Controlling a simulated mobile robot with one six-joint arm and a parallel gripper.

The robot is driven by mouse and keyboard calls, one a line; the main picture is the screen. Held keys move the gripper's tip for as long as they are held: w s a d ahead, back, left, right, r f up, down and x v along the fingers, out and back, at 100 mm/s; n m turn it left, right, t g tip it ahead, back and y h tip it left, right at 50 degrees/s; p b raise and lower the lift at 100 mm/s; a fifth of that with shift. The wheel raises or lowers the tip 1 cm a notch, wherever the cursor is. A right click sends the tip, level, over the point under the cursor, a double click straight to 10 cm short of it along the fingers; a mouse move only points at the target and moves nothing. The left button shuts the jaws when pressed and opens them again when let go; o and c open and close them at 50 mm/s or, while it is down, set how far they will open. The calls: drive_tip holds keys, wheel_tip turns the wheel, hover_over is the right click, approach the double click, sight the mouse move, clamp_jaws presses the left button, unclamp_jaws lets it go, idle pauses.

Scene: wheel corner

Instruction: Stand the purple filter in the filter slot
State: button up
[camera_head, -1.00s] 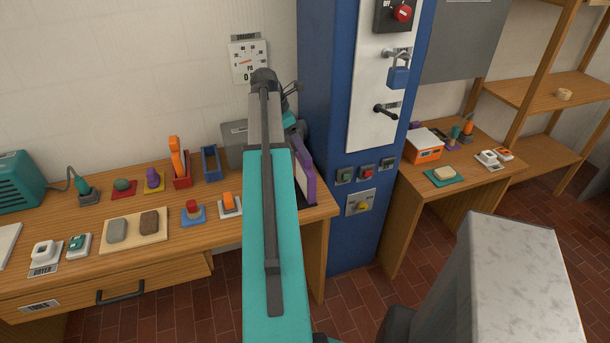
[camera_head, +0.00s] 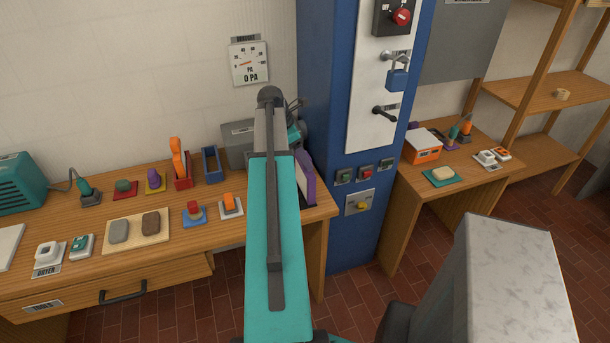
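The purple filter (camera_head: 309,183), a thin panel with a purple frame and a pale face, stands roughly upright at the right end of the wooden bench. Its left part is hidden behind my arm. A dark base (camera_head: 307,205), perhaps the filter slot, shows at its lower edge; I cannot tell whether the filter is fully seated in it. My gripper (camera_head: 298,131) is just above and behind the filter's top, mostly hidden by my arm. Its fingers are not clear, so I cannot tell whether it touches or holds the filter.
The blue column (camera_head: 330,215) rises close to the right of the filter. A grey panel (camera_head: 237,145) stands behind my arm. A blue open holder (camera_head: 212,164), a red holder with an orange tool (camera_head: 181,168) and several small items occupy the bench to the left.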

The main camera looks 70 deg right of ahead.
drive_tip(key=shift+s+f, duration=0.15)
drive_tip(key=shift+f, duration=0.3)
drive_tip(key=c, duration=1.7)
drive_tip(key=shift+d, duration=0.1)
drive_tip(key=shift+r, duration=0.2)
drive_tip(key=shift+r+b, duration=0.8)
drive_tip(key=shift+r, duration=0.8)
drive_tip(key=s+a+b, duration=0.2)
drive_tip(key=a, duration=0.5)
drive_tip(key=s+a+r+b, duration=0.1)
drive_tip(key=s+a, duration=0.1)
drive_tip(key=a, duration=0.6)
drive_tip(key=shift+s+a+r+b, duration=0.2)
drive_tip(key=shift+s+r+b, duration=0.05)
drive_tip(key=shift+s+b, duration=0.1)
